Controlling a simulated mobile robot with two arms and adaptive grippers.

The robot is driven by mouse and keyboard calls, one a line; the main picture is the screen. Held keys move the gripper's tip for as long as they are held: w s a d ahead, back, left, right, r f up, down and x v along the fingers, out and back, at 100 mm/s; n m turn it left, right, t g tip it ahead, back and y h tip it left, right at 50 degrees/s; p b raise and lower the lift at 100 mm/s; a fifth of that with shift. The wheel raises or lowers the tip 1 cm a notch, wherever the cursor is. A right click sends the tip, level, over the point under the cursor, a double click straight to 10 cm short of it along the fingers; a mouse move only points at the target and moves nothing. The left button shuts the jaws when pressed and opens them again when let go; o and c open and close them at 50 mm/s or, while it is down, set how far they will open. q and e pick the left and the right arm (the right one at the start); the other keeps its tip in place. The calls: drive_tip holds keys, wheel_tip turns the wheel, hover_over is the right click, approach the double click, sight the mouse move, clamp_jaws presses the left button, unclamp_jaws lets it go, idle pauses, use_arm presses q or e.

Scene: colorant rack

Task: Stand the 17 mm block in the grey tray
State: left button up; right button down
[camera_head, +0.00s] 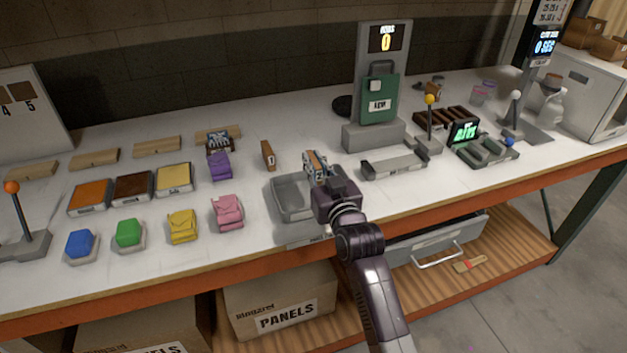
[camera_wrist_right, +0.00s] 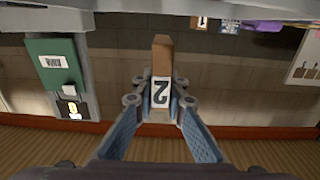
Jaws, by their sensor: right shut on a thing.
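My right gripper (camera_head: 316,165) is over the right part of the grey tray (camera_head: 283,207). The block's size in mm cannot be read. In the head view this block is mostly hidden by the fingers. Another brown block (camera_head: 268,155), labelled 1, stands on the table behind the tray and left of the gripper. The tray looks empty where it shows; my gripper and wrist hide its right side. My left gripper is not in view.
A grey stand with a green sign (camera_head: 378,98) rises behind the tray. A grey fixture (camera_head: 393,163) and a yellow-knobbed lever (camera_head: 429,120) are to the right. A pink pouch (camera_head: 227,212) and a purple pouch (camera_head: 219,166) lie left of the tray.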

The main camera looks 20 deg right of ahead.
drive_tip(key=shift+f, duration=2.95)
drive_tip(key=shift+f, duration=0.1)
drive_tip(key=c, duration=2)
unclamp_jaws()
drive_tip(key=shift+o, duration=0.2)
drive_tip(key=shift+s, duration=0.1)
drive_tip(key=s+b, duration=0.1)
drive_tip(key=s, duration=0.9)
drive_tip(key=shift+s+d, duration=0.1)
drive_tip(key=shift+s, duration=0.85)
